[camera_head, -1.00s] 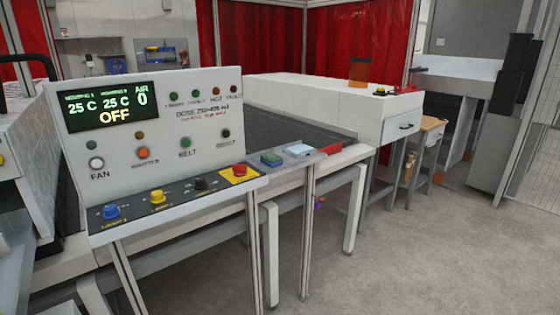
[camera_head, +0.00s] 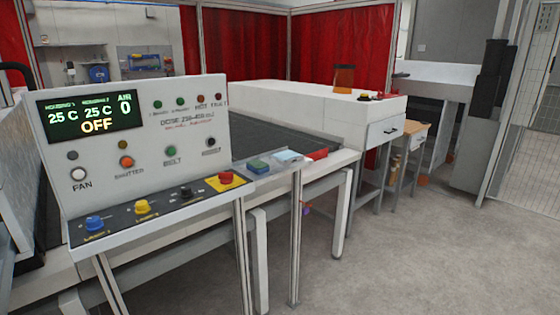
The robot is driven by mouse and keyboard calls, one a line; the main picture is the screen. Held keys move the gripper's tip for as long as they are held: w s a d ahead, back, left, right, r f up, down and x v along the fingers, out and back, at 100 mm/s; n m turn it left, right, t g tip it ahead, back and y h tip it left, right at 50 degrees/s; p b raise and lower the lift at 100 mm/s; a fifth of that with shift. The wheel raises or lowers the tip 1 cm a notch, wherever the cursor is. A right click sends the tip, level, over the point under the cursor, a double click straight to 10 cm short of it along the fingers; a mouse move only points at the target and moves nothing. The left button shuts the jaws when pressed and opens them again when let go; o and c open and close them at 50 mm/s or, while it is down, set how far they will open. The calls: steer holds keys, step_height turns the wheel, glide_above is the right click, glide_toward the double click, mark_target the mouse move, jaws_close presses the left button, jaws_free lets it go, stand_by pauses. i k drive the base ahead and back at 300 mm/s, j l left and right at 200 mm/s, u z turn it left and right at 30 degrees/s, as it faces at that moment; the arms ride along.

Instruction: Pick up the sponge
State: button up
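My gripper is not in view.
The control panel (camera_head: 190,120) with knobs and buttons stands at the left front. The dark conveyor belt (camera_head: 275,135) runs behind it to a white housing (camera_head: 330,105). Metal legs (camera_head: 296,240) stand below the ledge. The grey floor (camera_head: 430,250) at right is clear.

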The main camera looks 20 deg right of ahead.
mark_target(258, 167)
steer(key=i+l+z, duration=0.25)
steer(key=i+l, duration=0.45)
steer(key=i, duration=0.1)
